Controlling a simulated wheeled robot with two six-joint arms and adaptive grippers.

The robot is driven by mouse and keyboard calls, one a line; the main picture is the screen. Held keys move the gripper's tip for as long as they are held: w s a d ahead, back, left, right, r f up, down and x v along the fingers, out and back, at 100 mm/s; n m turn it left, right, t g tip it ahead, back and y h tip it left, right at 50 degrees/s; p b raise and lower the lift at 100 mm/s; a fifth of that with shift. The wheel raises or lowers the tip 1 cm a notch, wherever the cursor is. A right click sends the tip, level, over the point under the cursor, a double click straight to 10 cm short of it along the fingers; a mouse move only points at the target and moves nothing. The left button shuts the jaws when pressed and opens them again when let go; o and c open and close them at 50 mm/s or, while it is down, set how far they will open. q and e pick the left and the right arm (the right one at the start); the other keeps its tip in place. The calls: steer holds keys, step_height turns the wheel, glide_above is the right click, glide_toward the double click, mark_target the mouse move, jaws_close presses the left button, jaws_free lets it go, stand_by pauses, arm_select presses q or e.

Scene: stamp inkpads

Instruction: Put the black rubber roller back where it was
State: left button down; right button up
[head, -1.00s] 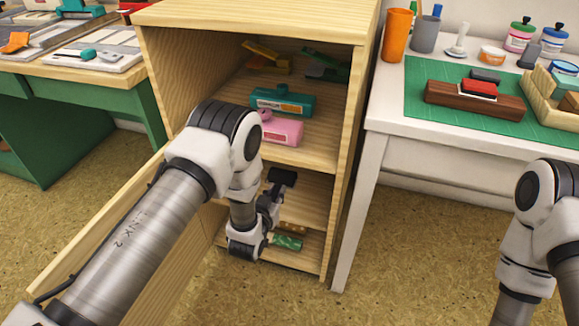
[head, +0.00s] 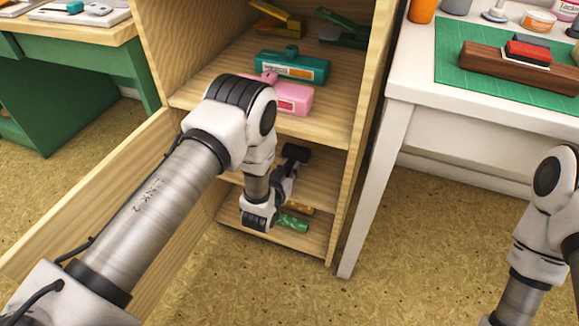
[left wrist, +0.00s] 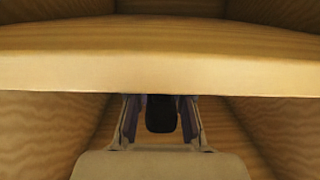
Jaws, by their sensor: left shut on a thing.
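The black rubber roller (head: 296,153) is in the lower part of the open wooden cabinet, under the shelf with the pink and teal things. My left gripper (head: 284,174) reaches in at the cabinet front and is shut on the roller. In the left wrist view the roller's dark body (left wrist: 161,114) shows between the two fingers (left wrist: 160,125), below a wooden shelf edge that hides its far part. I cannot tell whether the roller touches the shelf. My right arm shows at the right edge, with its gripper out of view.
The cabinet's upper shelf edge (left wrist: 160,75) runs close above my left gripper. A green patterned roll (head: 293,222) lies on the bottom shelf. The open cabinet door (head: 100,195) is at left, a white table (head: 420,90) at right.

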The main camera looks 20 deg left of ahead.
arm_select(q)
steer(key=shift+f+b, duration=0.35)
steer(key=shift+f, duration=0.25)
stand_by(0.3)
steer(key=c, duration=1)
jaws_free()
